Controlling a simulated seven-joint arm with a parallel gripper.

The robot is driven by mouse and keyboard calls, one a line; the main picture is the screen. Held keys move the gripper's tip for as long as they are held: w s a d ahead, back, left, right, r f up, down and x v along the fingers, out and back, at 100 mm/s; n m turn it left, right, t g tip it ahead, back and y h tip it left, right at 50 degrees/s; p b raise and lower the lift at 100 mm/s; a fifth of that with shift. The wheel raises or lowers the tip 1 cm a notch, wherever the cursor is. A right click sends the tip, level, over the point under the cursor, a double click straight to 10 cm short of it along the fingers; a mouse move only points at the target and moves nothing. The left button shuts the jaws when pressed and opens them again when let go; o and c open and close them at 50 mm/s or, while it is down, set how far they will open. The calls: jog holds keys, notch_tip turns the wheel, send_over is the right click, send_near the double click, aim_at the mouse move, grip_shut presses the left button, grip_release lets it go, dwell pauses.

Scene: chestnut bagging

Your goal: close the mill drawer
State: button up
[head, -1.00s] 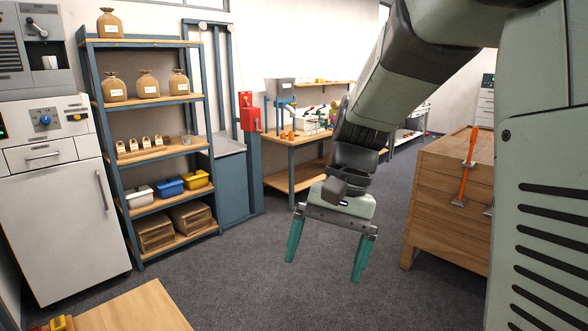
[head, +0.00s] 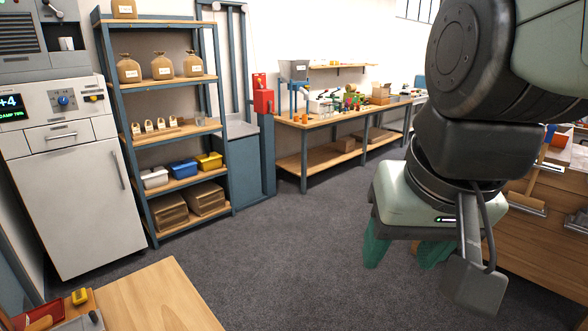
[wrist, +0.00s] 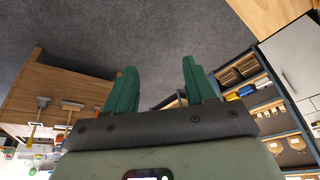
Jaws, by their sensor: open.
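My gripper (head: 402,256) hangs at the right of the head view, open and empty over the grey floor, its teal fingers partly hidden by my wrist. In the wrist view the two teal fingers (wrist: 159,68) stand apart with nothing between them. A grey hopper on a blue stand (head: 293,72) sits at the near end of the far workbench; it may be the mill. I cannot make out a mill drawer or whether one is open. My gripper is well apart from that machine.
A blue-framed shelf (head: 135,115) with sacks and bins stands left, beside a white cabinet (head: 75,205). A wooden table (head: 160,300) is at the front left. A wooden counter (head: 545,245) is at the right, partly behind my arm. The middle floor is clear.

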jog(key=w+a+f+g, duration=0.1)
jog(key=w+f, duration=0.1)
jog(key=w+a+f+m+g+y, duration=0.1)
jog(key=w+f+g, duration=0.1)
jog(key=w, duration=0.1)
jog(key=w+a+f+g, duration=0.1)
jog(key=w+a+g, duration=0.1)
jog(key=w, duration=0.1)
jog(key=shift+a+f, duration=0.1)
jog(key=shift+f, duration=0.3)
grip_shut()
jog(key=w+a+f+m+g+y, duration=0.25)
jog(key=a+f+g, duration=0.2)
jog(key=f, duration=0.65)
jog(key=w+a+f+m+g+y, duration=0.25)
jog(key=w+a+f+g, duration=0.2)
jog(key=f, duration=0.65)
jog(key=s+a+f+m+g+y, duration=0.1)
jog(key=s+a+f+m+y, duration=0.15)
jog(key=f, duration=0.35)
jog(key=s+a+f+m+g+y, duration=0.1)
jog(key=s+a+f+g+y, duration=0.15)
jog(key=f, duration=0.45)
jog(key=shift+n+t+y, duration=0.3)
jog(key=shift+n+t, duration=0.05)
jog(key=x, duration=1.3)
jog(key=shift+w+a, duration=0.15)
jog(key=shift+a, duration=0.1)
